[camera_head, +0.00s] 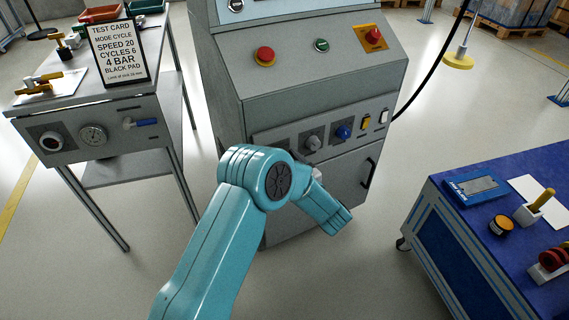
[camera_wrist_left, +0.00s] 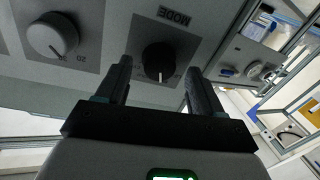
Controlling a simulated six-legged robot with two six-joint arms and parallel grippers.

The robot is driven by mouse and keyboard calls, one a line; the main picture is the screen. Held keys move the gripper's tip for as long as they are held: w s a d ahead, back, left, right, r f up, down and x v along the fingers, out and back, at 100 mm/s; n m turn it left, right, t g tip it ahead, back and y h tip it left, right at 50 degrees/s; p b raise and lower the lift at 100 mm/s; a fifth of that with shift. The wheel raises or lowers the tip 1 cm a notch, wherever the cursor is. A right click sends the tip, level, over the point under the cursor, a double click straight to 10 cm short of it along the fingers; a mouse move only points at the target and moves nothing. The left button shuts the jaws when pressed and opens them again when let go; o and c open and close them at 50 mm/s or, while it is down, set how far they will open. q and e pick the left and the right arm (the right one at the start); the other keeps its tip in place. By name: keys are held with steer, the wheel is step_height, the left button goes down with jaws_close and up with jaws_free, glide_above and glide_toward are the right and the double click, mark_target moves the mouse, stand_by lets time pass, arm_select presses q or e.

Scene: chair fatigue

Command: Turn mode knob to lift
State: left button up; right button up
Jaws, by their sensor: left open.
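The mode knob (camera_wrist_left: 158,58) is round and black with a white pointer line, on a grey plate with an upside-down MODE label (camera_wrist_left: 173,15) in the left wrist view. My left gripper (camera_wrist_left: 159,72) is open, with its dark fingers on either side of the knob and a visible gap to each side. I cannot tell whether the fingertips reach its depth. Small marks around the knob are too blurred to read. In the head view my teal left arm hides the knob and the gripper. My right gripper is not in view.
On the grey machine (camera_head: 310,95), a grey knob (camera_head: 312,143), blue knob (camera_head: 343,132) and yellow switch (camera_head: 365,124) sit right of my arm. Red button (camera_head: 265,56) is above. Test card (camera_head: 117,52) stands on the left bench. A blue workbench (camera_head: 470,235) is at right.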

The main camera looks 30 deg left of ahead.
arm_select(q)
steer(key=shift+w+a, duration=0.2)
steer(key=shift+a, duration=0.2)
steer(key=c, duration=1.1)
steer(key=shift+o, duration=0.2)
steer(key=shift+f+n, duration=0.1)
steer(key=shift+n, duration=0.2)
steer(key=shift+n+h+b, duration=0.4)
steer(key=shift+n+b, duration=2.4)
steer(key=shift+n, duration=0.7)
